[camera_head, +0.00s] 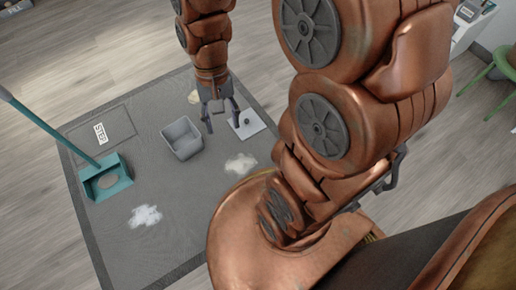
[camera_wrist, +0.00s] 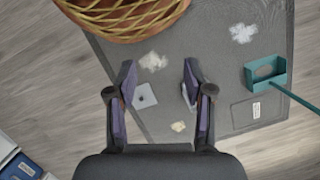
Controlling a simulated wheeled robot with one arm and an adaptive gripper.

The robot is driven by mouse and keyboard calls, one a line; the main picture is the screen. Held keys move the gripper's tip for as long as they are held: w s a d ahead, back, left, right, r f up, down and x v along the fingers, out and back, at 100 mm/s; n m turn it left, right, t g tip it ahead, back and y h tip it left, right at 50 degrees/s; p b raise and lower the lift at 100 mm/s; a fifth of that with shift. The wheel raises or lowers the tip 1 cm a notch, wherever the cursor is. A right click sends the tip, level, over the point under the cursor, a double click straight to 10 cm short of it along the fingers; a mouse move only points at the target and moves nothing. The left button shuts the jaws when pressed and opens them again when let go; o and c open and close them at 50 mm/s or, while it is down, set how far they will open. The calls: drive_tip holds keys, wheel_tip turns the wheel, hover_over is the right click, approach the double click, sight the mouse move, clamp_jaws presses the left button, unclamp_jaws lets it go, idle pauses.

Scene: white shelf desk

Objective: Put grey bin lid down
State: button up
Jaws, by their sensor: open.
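The grey bin lid (camera_head: 252,126) is a pale, flat square with a small dark spot near its middle. It appears to lie flat on the dark mat, to the right of the open grey bin (camera_head: 182,138). My gripper (camera_head: 221,117) is above the mat between the bin and the lid, close to the lid's left edge. Its fingers are spread and hold nothing. In the wrist view the lid (camera_wrist: 145,96) shows between the fingers, nearer the left finger. A pale edge by the right finger may be the bin, which is mostly hidden there.
A teal dustpan (camera_head: 107,183) with a long handle stands on the mat's left side. Pale powder patches (camera_head: 145,216) lie on the mat (camera_head: 185,235). A green chair (camera_head: 503,62) is at the far right. Wooden floor around the mat's left is clear.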

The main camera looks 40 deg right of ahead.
drive_tip(key=s+r+n, duration=0.1)
drive_tip(key=s+n, duration=0.1)
drive_tip(key=s, duration=0.4)
drive_tip(key=s+r+n+g+h, duration=0.1)
drive_tip(key=s+r+n, duration=0.1)
drive_tip(key=s, duration=0.5)
drive_tip(key=shift+d+r+n, duration=0.15)
drive_tip(key=shift+r+n, duration=0.1)
drive_tip(key=shift+n, duration=0.25)
drive_tip(key=w+d+r+n+t+h+p, duration=0.1)
drive_tip(key=w+d+r+p, duration=0.2)
drive_tip(key=r+p, duration=0.45)
drive_tip(key=w+d+r+n+t+h+p, duration=0.1)
drive_tip(key=w+d+r+h+p, duration=0.1)
drive_tip(key=d+r+p, duration=0.35)
drive_tip(key=s+a+r+m+y+p, duration=0.1)
drive_tip(key=a+r+p, duration=0.3)
drive_tip(key=r+p, duration=0.7)
drive_tip(key=s+a+r+m+y+p, duration=0.1)
drive_tip(key=a+r+p, duration=0.3)
drive_tip(key=r+p, duration=0.8)
wheel_tip(320, 180, up, 2)
drive_tip(key=shift+s+a+r+y, duration=0.15)
drive_tip(key=shift+s+y, duration=0.15)
drive_tip(key=shift+s, duration=0.45)
